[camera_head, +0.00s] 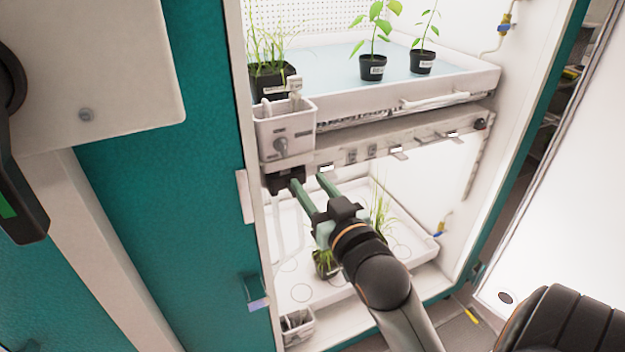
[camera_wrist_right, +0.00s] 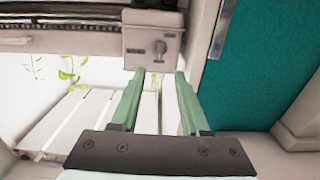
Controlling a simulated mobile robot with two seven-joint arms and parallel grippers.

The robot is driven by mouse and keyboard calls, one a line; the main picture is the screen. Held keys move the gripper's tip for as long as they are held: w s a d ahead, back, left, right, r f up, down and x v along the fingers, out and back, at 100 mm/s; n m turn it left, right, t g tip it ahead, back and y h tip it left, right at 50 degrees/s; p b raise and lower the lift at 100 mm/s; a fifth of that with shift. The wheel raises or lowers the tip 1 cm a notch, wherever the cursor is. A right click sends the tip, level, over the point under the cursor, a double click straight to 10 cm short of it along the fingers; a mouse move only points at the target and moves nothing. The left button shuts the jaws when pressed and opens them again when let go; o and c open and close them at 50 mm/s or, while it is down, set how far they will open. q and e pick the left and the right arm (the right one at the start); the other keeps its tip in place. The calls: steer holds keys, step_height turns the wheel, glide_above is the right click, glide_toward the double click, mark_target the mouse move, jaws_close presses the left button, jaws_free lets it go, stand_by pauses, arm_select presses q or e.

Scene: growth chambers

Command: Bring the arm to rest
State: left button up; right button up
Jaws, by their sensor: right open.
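My right arm (camera_head: 384,284) reaches into the open growth chamber from the bottom of the head view. My right gripper (camera_head: 309,182) has two green fingers, spread apart with nothing between them. Whether the fingertips touch anything there I cannot tell. My left gripper is not in view.
The upper tray (camera_head: 440,88) holds potted plants. The lower tray (camera_head: 345,293) has grassy plants, partly hidden behind my arm. A rail (camera_head: 405,139) crosses between the shelves. The teal side wall (camera_head: 178,210) stands left of the opening, and a white panel (camera_head: 570,190) stands right.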

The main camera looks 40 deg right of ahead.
steer(key=shift+f, duration=0.1)
stand_by(0.4)
steer(key=s+a+f+n+g+y, duration=0.15)
steer(key=a+f, duration=0.25)
steer(key=f, duration=0.7)
steer(key=s+a+f+n+g+y, duration=0.1)
steer(key=a+f+n+g+y, duration=0.2)
steer(key=f, duration=0.7)
steer(key=s+a+f+g+y, duration=0.1)
steer(key=s+a+f+g, duration=0.1)
steer(key=s+f, duration=0.4)
steer(key=s+a+f+g+y, duration=0.1)
steer(key=s+a+f, duration=0.4)
steer(key=f, duration=0.5)
steer(key=shift+s+a+f+g, duration=0.2)
steer(key=shift+s+g, duration=0.15)
steer(key=shift+s, duration=0.45)
